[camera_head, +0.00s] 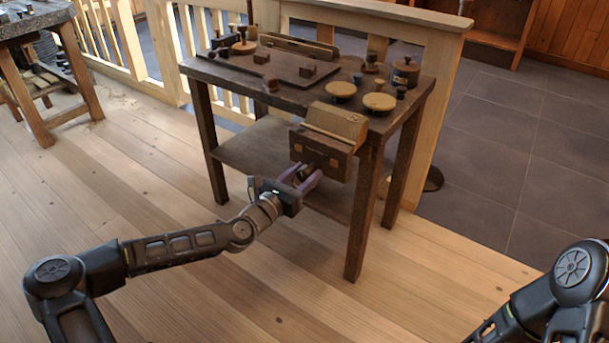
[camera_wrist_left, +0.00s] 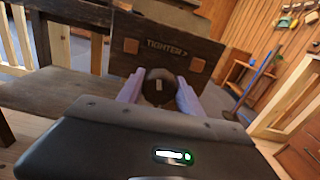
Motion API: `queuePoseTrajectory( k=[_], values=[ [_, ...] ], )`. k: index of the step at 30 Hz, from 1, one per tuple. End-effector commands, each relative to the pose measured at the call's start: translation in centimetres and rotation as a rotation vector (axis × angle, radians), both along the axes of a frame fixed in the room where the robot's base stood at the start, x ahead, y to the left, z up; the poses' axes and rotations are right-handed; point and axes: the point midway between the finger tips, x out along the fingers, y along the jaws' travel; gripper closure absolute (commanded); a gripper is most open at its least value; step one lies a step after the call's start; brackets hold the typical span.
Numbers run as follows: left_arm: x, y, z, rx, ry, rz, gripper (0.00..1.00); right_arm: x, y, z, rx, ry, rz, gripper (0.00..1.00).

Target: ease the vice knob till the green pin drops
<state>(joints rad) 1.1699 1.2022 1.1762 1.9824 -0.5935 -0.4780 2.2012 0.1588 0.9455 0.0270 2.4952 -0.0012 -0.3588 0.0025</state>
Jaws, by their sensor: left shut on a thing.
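The wooden vice (camera_head: 322,152) is fixed to the front edge of the dark workbench. Its front board carries the words "TIGHTER >" in the left wrist view (camera_wrist_left: 168,50). The dark round vice knob (camera_wrist_left: 159,76) sticks out below the words, with a small pale mark on its face. My left gripper (camera_head: 305,177) is shut on the knob, its two purple fingers on either side of it. I cannot make out a green pin in either view. My right gripper is out of view; only part of that arm shows at the lower right.
The workbench top (camera_head: 225,72) bears two yellow discs (camera_head: 379,102), a brown lidded pot (camera_head: 405,72) and several small knobbed pieces. A lower shelf (camera_head: 240,150) runs under it. A wooden railing (camera_head: 440,80) stands behind. The plank floor in front is clear.

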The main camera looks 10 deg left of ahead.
Motion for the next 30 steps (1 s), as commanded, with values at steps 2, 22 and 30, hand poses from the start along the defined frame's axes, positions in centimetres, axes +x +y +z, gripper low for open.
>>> queuePoseTrajectory(
  k=[2, 22, 30],
  values=[
    [0.2, 0.2, 0.4, -0.002, -0.006, 0.006, 0.98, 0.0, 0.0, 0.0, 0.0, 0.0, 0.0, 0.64],
    [0.0, 0.0, 0.1, -0.001, -0.002, 0.001, 0.36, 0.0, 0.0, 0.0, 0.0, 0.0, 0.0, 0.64],
    [-1.0, 0.5, 0.1, -0.001, 0.0, 0.002, 0.36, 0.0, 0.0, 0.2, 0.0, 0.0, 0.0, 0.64]
  ],
)
